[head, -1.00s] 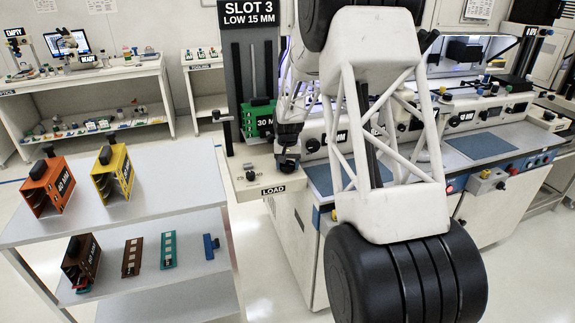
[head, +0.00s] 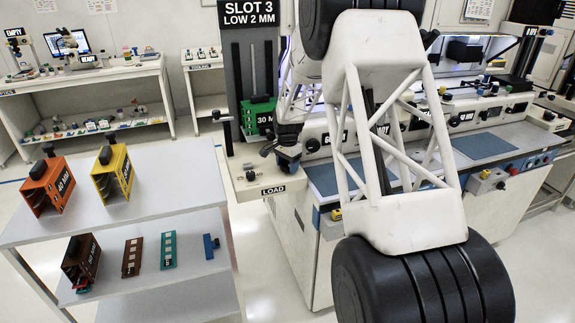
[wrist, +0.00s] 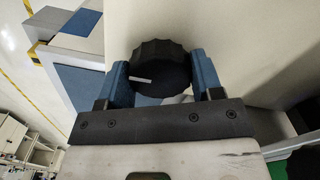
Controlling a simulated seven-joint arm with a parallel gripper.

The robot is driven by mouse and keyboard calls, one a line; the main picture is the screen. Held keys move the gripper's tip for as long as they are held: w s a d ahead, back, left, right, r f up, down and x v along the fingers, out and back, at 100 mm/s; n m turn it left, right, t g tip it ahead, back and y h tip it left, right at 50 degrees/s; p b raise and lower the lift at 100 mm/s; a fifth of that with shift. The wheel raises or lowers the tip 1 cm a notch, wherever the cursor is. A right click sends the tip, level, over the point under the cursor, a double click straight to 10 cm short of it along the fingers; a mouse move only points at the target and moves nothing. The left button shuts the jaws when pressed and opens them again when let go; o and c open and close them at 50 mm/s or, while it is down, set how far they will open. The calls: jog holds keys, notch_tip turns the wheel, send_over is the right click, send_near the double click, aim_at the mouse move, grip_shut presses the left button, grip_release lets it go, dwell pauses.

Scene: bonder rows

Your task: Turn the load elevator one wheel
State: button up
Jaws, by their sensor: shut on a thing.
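The wheel is a black scalloped knob (wrist: 160,68) with a white mark on it, seen in the wrist view. My gripper (wrist: 165,85) is shut on it, one blue finger on each side. In the head view my gripper (head: 287,163) is at the load elevator, just above the part marked LOAD, and the wheel is hard to make out there. The load elevator's sign (head: 249,14) reads SLOT 3, LOW 2 MM. A green 30 MM magazine (head: 258,115) sits in the elevator below the sign.
A shelf table (head: 180,190) at left holds an orange magazine (head: 48,187) and a yellow magazine (head: 112,172). A brown magazine (head: 80,262) and several flat strips lie on its lower shelf. The bonder's blue panel (head: 482,146) is at right.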

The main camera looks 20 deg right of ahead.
aim_at(287, 164)
jog(key=shift+m, duration=1.2)
jog(key=o, duration=0.9)
jog(key=shift+o, duration=0.2)
jog(key=shift+r, duration=0.1)
jog(key=shift+r, duration=3.85)
